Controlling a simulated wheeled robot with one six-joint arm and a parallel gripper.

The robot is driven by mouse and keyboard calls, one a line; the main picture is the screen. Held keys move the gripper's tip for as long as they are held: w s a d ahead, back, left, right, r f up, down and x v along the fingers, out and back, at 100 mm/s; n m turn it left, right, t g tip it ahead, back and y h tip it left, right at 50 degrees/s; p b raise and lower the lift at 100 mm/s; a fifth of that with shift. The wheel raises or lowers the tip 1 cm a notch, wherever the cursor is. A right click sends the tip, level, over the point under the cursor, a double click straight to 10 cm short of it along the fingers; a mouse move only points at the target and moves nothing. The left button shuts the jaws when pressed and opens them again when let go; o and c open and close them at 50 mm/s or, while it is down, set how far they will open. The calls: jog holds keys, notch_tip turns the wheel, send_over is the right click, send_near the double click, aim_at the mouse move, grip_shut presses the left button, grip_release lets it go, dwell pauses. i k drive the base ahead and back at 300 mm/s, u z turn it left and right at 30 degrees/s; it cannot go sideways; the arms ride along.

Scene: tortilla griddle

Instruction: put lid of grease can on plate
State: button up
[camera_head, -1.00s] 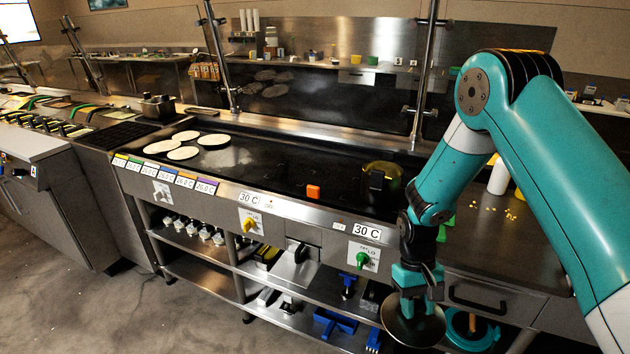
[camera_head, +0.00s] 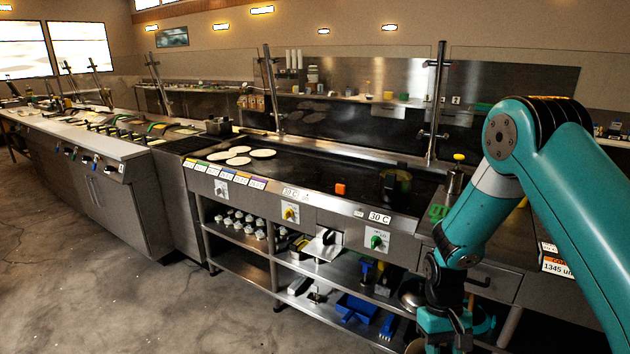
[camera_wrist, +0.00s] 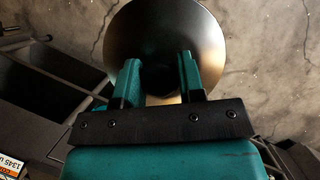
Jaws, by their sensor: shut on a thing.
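The lid (camera_wrist: 165,28) is a round, dark, shiny metal disc in the wrist view. My gripper (camera_wrist: 158,66) is shut on it, with its two teal fingers on either side of the lid's middle, where a dark part shows between them. In the head view my gripper (camera_head: 447,334) is low at the bottom edge, in front of the counter, and the lid is mostly out of frame there. The wrist view shows bare floor beyond the lid. I cannot make out the plate or the grease can with certainty in either view.
The griddle (camera_head: 310,180) holds several tortillas (camera_head: 239,155), an orange block (camera_head: 341,188) and a dark round object (camera_head: 396,184). Lower shelves (camera_head: 330,270) hold blue trays (camera_head: 356,308). A yellow-topped container (camera_head: 456,176) stands at the griddle's right. Open floor (camera_head: 120,290) lies at left.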

aim_at(324, 180)
jog(key=u, duration=0.65)
jog(key=i, duration=0.75)
jog(key=u, duration=0.75)
jog(key=i, duration=0.75)
jog(key=z, duration=0.6)
jog(key=i, duration=0.85)
jog(key=z, duration=0.7)
